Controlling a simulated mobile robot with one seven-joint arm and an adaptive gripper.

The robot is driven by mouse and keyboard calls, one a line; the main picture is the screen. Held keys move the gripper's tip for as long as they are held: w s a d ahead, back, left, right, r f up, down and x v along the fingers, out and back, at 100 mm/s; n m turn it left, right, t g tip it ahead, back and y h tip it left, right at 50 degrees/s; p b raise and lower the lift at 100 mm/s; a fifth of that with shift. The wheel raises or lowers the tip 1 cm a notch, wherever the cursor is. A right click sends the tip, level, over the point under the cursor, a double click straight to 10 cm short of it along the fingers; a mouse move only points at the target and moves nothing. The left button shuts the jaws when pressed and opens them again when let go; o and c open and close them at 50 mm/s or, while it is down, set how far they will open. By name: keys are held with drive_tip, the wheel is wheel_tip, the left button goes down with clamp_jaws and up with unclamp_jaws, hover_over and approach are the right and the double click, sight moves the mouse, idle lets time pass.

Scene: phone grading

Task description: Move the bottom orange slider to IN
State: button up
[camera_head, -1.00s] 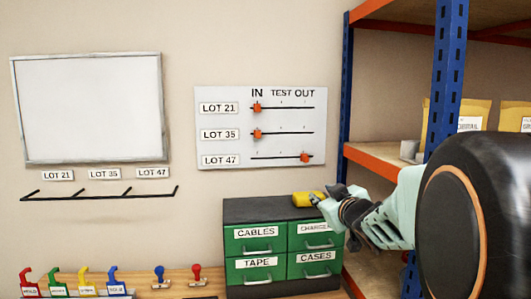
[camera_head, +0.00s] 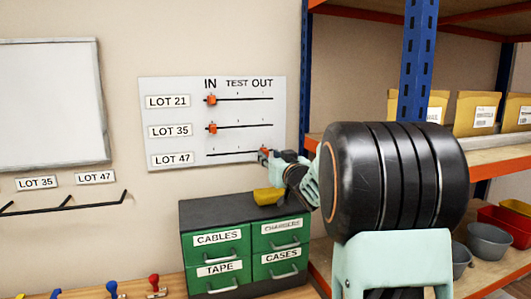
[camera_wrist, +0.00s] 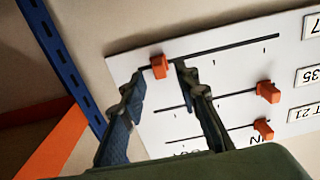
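The white slider board (camera_head: 180,88) hangs on the wall with three rows: LOT 21, LOT 35 and LOT 47. The bottom orange slider (camera_wrist: 159,66), on the LOT 47 row, is at the OUT end of its track, partly hidden by my gripper in the head view. My gripper (camera_head: 268,155) is at the board there. In the wrist view its two fingers stand apart, one on each side of the bottom slider, with a visible gap. The LOT 21 slider (camera_head: 211,100) and LOT 35 slider (camera_head: 212,128) are at IN.
A green drawer cabinet (camera_head: 230,243) stands below the board, with a yellow object (camera_head: 267,196) on top near my gripper. A blue shelf post (camera_head: 305,80) rises right of the board. A whiteboard (camera_head: 48,105) and hook rail (camera_head: 65,203) are at left.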

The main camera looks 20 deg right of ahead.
sight(265, 152)
drive_tip(key=shift+w, duration=1.45)
clamp_jaws()
